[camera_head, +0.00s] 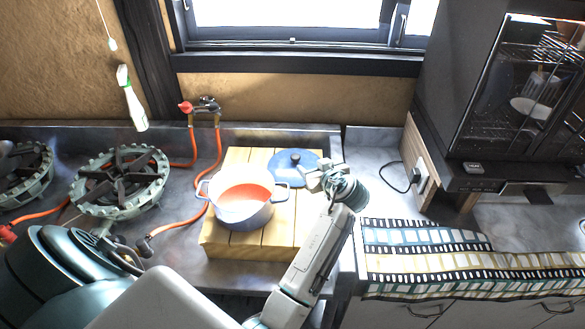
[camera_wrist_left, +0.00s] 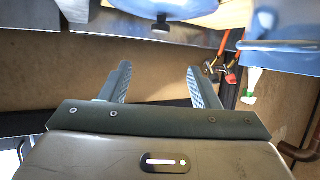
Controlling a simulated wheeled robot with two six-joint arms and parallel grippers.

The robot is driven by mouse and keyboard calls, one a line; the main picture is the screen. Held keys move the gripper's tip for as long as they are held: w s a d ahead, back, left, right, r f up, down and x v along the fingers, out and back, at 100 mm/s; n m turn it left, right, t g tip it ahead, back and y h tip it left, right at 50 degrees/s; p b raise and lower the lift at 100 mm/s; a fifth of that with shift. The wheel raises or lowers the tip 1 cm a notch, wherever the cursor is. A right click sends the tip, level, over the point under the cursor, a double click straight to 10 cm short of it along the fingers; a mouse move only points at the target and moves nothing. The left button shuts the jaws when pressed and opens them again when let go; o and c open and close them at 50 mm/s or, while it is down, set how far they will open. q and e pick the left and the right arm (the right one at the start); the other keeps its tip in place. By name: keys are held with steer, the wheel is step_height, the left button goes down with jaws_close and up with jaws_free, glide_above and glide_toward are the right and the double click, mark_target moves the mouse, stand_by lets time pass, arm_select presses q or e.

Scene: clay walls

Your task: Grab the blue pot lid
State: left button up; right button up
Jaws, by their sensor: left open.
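The blue pot lid (camera_head: 287,165) with a dark round knob lies flat on the wooden board (camera_head: 222,246), behind and right of the blue pot (camera_head: 243,213). The pot has an orange-red inside. My left gripper (camera_head: 318,176) is at the lid's right front edge and overlaps part of it in the head view. In the left wrist view the lid (camera_wrist_left: 190,6) and its knob (camera_wrist_left: 161,23) show at the top, beyond the fingertips. My left gripper (camera_wrist_left: 161,75) is open, with nothing between its fingers. My right gripper is not in view.
Gas burners (camera_head: 120,178) with orange hoses stand at the left. A white bottle (camera_head: 132,104) hangs near the wall. The window wall is behind the board. A dark oven (camera_head: 520,100) and a patterned cloth (camera_head: 425,255) are at the right.

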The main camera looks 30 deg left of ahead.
mark_target(296, 156)
arm_select(q)
steer(key=shift+w+a+f+b, duration=0.2)
steer(key=shift+w+a+f, duration=0.15)
steer(key=shift+f, duration=0.2)
steer(key=shift+w+a+f+b, duration=0.15)
steer(key=shift+w+a+f, duration=0.05)
steer(key=shift+a+f, duration=0.25)
steer(key=p+x, duration=0.1)
steer(key=x, duration=0.3)
steer(key=shift+a+r+p, duration=0.1)
steer(key=shift+p, duration=0.3)
steer(key=p+x, duration=0.1)
steer(key=x, duration=0.4)
steer(key=shift+w+a+p, duration=0.2)
steer(key=shift+a+p, duration=0.1)
steer(key=shift+p, duration=0.05)
steer(key=shift+a+f, duration=0.1)
steer(key=shift+f, duration=0.25)
jaws_close()
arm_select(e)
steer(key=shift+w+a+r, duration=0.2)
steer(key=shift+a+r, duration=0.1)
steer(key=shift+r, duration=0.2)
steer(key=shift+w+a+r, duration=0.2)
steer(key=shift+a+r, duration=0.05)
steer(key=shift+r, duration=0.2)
